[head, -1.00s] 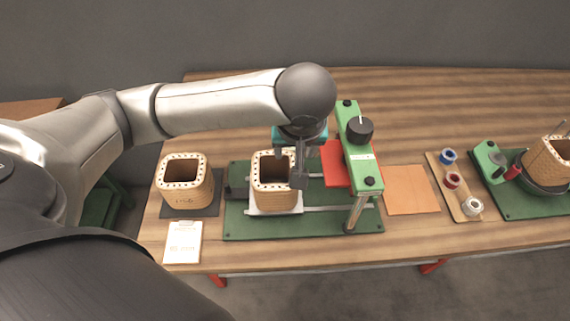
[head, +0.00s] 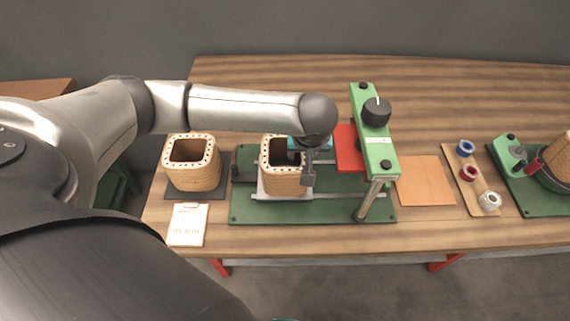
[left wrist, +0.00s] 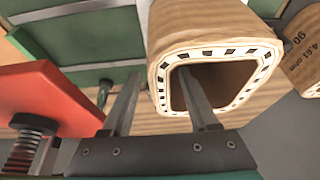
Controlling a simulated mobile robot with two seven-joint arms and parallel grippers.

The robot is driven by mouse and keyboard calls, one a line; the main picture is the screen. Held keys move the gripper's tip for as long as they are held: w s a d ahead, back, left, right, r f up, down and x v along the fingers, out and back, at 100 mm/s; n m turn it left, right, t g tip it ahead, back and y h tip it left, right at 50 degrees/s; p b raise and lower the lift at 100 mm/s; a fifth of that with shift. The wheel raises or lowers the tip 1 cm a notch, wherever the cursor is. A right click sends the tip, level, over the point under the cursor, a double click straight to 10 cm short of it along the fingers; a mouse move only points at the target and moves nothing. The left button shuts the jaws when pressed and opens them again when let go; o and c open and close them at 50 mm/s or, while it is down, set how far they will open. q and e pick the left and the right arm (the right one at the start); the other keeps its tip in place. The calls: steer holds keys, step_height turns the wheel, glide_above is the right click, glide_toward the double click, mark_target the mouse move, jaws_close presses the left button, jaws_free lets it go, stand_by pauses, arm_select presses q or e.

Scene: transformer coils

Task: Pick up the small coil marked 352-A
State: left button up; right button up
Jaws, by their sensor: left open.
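A tan square coil (head: 285,181) with a dotted rim stands upright in the green clamp fixture. My left gripper (head: 300,170) is over its right wall, fingers pointing down. In the left wrist view, the gripper (left wrist: 158,108) is open around the wall of this coil (left wrist: 160,55): one finger is outside, the other reaches into the opening. A second tan coil (head: 195,177) stands on a dark pad at the left. In the left wrist view this other coil (left wrist: 306,50) shows printing, including "4.61 ohm". I cannot read 352-A on either coil. My right gripper is not seen.
The fixture's green crossbar (head: 375,135) with a black knob and red plate (head: 348,148) stands close right of my gripper. A clipboard (head: 187,224), orange sheet (head: 424,181), spool board (head: 462,165) and another coil (head: 560,160) lie around. The table's back is clear.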

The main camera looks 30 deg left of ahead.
arm_select(q)
steer(key=shift+w+a+f, duration=0.1)
steer(key=shift+w+f, duration=0.05)
steer(key=shift+f, duration=0.25)
jaws_close()
stand_by(1.2)
